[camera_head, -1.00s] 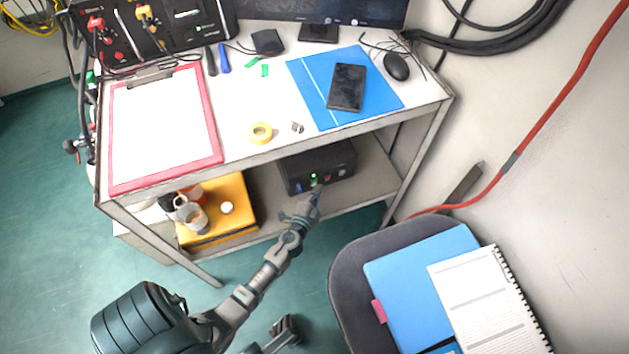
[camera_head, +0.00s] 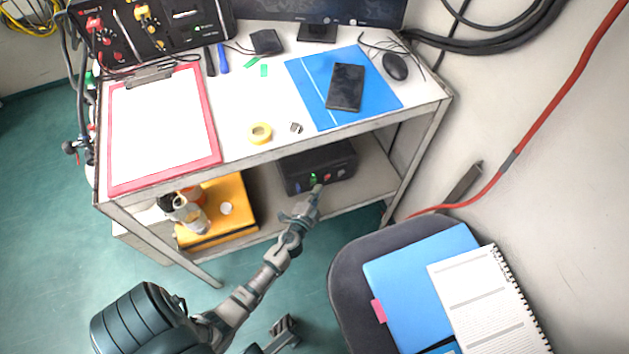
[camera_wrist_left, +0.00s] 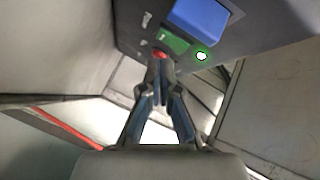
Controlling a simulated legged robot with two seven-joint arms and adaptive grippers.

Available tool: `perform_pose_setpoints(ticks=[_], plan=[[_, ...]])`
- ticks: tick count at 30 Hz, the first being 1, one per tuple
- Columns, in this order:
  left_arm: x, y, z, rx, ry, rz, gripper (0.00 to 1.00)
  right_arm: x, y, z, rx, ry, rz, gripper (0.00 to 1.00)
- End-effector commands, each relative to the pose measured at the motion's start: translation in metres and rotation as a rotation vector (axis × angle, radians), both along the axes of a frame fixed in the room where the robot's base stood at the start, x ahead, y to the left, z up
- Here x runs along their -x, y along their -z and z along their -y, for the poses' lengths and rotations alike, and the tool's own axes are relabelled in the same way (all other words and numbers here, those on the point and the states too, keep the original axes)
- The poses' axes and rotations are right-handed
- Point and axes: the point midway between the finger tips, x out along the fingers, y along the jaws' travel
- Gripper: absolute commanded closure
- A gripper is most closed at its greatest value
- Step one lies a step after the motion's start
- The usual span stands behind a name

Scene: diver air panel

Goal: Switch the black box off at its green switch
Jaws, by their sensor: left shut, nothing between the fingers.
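The black box (camera_head: 318,166) sits on the lower shelf of the bench, its front towards me. Its green switch (camera_head: 313,179) is on that front, and it also shows in the left wrist view (camera_wrist_left: 173,42). A small round green lamp (camera_wrist_left: 201,56) beside the switch is lit. My left gripper (camera_head: 317,190) is shut and empty, with its tips just in front of the box's front. In the left wrist view its tips (camera_wrist_left: 160,76) are close to the switch and a red part below it; I cannot tell whether they touch.
The bench top (camera_head: 262,101) overhangs the box. A yellow case (camera_head: 242,190) with cups on it stands left on the lower shelf (camera_head: 263,190). A grey chair (camera_head: 345,262) with folders is at the front right.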

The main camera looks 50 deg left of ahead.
Motion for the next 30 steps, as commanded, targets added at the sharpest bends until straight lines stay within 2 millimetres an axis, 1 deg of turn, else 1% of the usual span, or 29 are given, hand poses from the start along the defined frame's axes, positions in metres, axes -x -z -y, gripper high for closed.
perform_pose_setpoints(ticks=[8,16,30], plan=[[-0.0002,-0.0004,-0.0004,0.000,0.000,0.000,1.00,0.0004,0.0002,-0.0006,0.007,-0.005,0.001,0.60],[-0.0028,-0.0034,-0.0073,0.001,0.000,0.000,1.00,0.0009,-0.0025,-0.0006,0.006,-0.004,0.004,0.60],[-0.0031,-0.0031,-0.0086,0.000,0.000,0.000,1.00,0.0003,-0.0031,0.0003,-0.006,0.003,0.004,0.60]])
